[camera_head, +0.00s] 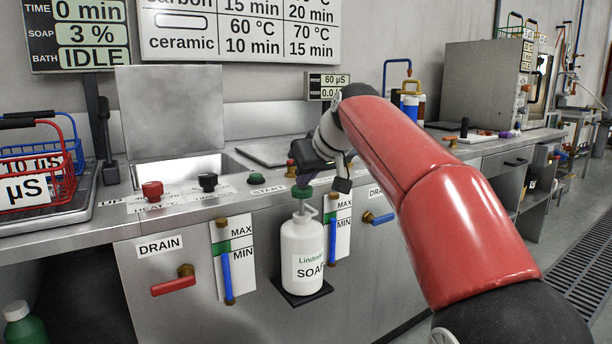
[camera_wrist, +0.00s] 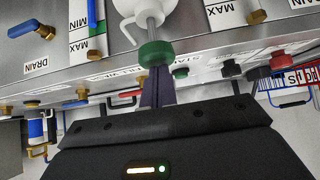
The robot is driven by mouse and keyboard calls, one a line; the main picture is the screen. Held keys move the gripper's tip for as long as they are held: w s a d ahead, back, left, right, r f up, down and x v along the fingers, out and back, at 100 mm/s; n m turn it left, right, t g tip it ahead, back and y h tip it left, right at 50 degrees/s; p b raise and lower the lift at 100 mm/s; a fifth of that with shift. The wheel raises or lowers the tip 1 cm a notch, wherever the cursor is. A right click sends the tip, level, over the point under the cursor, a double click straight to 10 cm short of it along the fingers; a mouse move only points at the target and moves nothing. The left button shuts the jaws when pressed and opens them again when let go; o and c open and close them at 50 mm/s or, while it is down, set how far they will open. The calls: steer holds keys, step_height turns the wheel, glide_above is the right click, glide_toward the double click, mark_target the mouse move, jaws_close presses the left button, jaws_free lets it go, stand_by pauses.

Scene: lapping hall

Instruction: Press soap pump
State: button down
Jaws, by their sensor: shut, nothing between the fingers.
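The white soap bottle (camera_head: 302,256), labelled SOAP, stands upright on a small dark shelf on the front of the steel bench. Its green pump head (camera_head: 301,192) sits on top of a grey stem. The wrist view shows the bottle upside down, with the green pump head (camera_wrist: 155,53) and stem at the upper middle. My gripper (camera_head: 304,181) is shut and empty, pointing down just above the pump head. In the wrist view its dark purple fingers (camera_wrist: 157,74) end right at the green head. I cannot tell whether they touch it.
A red drain handle (camera_head: 174,286) and a blue drain handle (camera_head: 379,217) stick out either side of the bottle. Red and black knobs (camera_head: 152,190) line the bench edge. A red wire basket (camera_head: 38,180) stands at left. Floor shows at right.

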steer(key=shift+f+b, duration=0.55)
steer(key=shift+f, duration=0.8)
step_height(320, 180, up, 6)
steer(key=p, duration=0.4)
steer(key=shift+s+d+f+p, duration=0.15)
steer(key=shift+f+p, duration=0.1)
steer(key=shift+p, duration=0.15)
steer(key=v, duration=0.9)
steer(key=shift+s+f, duration=0.15)
steer(key=shift+s, duration=0.05)
steer(key=shift+d, duration=0.15)
steer(key=s+d+f+m+h+p, duration=0.1)
steer(key=s+d+f, duration=0.3)
steer(key=s+f, duration=0.5)
steer(key=s+d+f+m+g+h+p, duration=0.1)
steer(key=s+d+f+m+h, duration=0.1)
steer(key=s+d+f, duration=0.3)
steer(key=s+d+f+m+h+p, duration=0.1)
steer(key=s+d+f, duration=0.4)
steer(key=s+f, duration=0.8)
steer(key=m+h, duration=0.1)
steer(key=m, duration=0.1)
steer(key=shift+s+m+g, duration=0.4)
steer(key=shift+a, duration=0.1)
